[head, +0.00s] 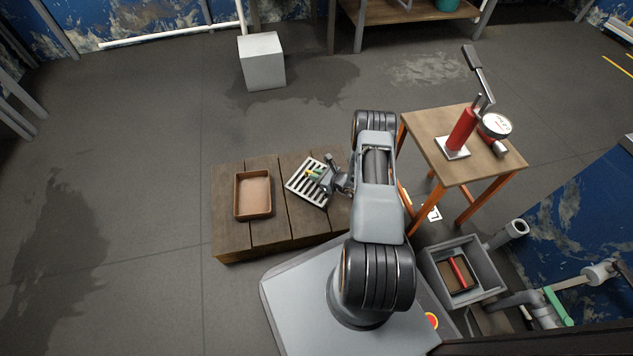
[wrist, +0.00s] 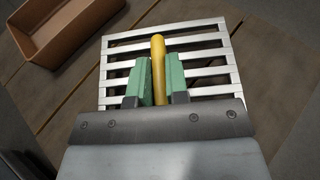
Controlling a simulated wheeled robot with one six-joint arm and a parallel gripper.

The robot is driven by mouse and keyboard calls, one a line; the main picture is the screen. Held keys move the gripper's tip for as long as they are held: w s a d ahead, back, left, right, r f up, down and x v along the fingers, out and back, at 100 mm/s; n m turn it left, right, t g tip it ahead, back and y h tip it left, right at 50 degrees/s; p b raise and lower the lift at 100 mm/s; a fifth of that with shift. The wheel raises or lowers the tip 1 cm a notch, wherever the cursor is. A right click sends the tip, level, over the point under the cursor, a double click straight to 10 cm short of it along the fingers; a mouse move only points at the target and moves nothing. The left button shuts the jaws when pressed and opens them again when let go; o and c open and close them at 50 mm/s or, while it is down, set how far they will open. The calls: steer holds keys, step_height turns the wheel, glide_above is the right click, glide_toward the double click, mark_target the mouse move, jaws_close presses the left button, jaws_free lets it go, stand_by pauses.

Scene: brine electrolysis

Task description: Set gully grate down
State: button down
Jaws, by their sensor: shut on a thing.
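The gully grate (head: 306,187) is a pale metal frame with parallel slats and a yellow bar handle. In the head view it is over the right part of a low wooden platform (head: 288,228). My gripper (head: 318,174) is at the grate's middle. In the wrist view, my gripper (wrist: 155,85) has its green fingers shut on the yellow handle (wrist: 158,62), with the slats of the grate (wrist: 205,40) spread beneath. I cannot tell whether the grate touches the boards or hangs just above them.
A brown open tray (head: 240,207) sits on the platform's left side; it also shows in the wrist view (wrist: 45,55). A small table (head: 424,135) with a red hand pump (head: 461,131) stands at right. A grey basin (head: 435,263) is at lower right. The floor at left is clear.

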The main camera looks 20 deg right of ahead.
step_height(320, 180, down, 3)
steer(key=shift+s+r+b, duration=0.1)
steer(key=shift+b, duration=0.35)
steer(key=c, duration=1.1)
jaws_free()
steer(key=shift+r, duration=0.1)
